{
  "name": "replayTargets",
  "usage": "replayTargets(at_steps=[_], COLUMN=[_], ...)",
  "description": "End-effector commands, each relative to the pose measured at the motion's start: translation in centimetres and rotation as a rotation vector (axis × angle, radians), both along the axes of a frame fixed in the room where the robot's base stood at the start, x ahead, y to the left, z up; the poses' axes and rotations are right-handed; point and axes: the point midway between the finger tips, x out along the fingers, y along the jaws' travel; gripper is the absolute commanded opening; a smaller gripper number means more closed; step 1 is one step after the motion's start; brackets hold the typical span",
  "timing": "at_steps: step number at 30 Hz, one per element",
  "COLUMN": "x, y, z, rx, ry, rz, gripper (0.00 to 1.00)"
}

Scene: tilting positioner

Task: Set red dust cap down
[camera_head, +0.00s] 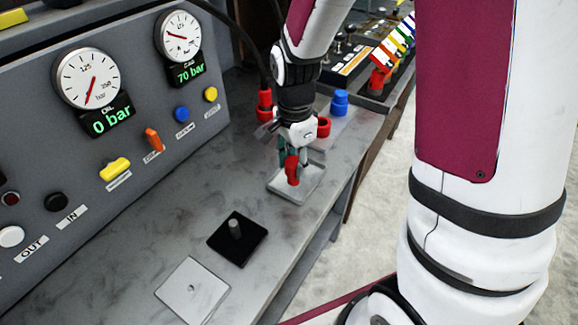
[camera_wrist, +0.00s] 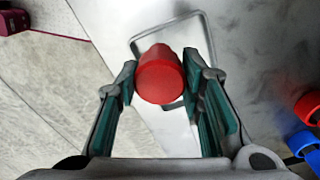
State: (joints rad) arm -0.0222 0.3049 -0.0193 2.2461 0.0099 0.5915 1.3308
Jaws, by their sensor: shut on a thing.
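My gripper (camera_wrist: 165,88) is shut on the red dust cap (camera_wrist: 160,76), which sits between its two teal-padded fingers in the wrist view. In the head view the red cap (camera_head: 292,170) hangs below my gripper (camera_head: 291,158), over a shallow light tray (camera_head: 312,190) on the bench. The tray's rim also shows behind the cap in the wrist view (camera_wrist: 207,36). I cannot tell whether the cap touches the tray floor.
A red fitting (camera_head: 323,126) and a blue fitting (camera_head: 340,103) stand behind the tray. A red connector on a black cable (camera_head: 265,103) is to the left. A black square base with a peg (camera_head: 237,240) and a white plate (camera_head: 192,291) lie nearer. The control panel (camera_head: 60,150) borders the bench.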

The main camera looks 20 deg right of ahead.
Motion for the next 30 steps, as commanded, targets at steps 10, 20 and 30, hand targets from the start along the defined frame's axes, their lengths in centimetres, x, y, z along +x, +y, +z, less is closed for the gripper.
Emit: replayTargets(at_steps=[10,20,30], x=[1.6,1.7,1.7], y=[0.2,0.2,0.2], z=[-2.0,-3.7,-4.0], rx=[0.000,0.000,0.000], ry=[0.005,0.000,0.000], rz=[0.001,0.000,0.000], gripper=[0.07,0.07,0.55])
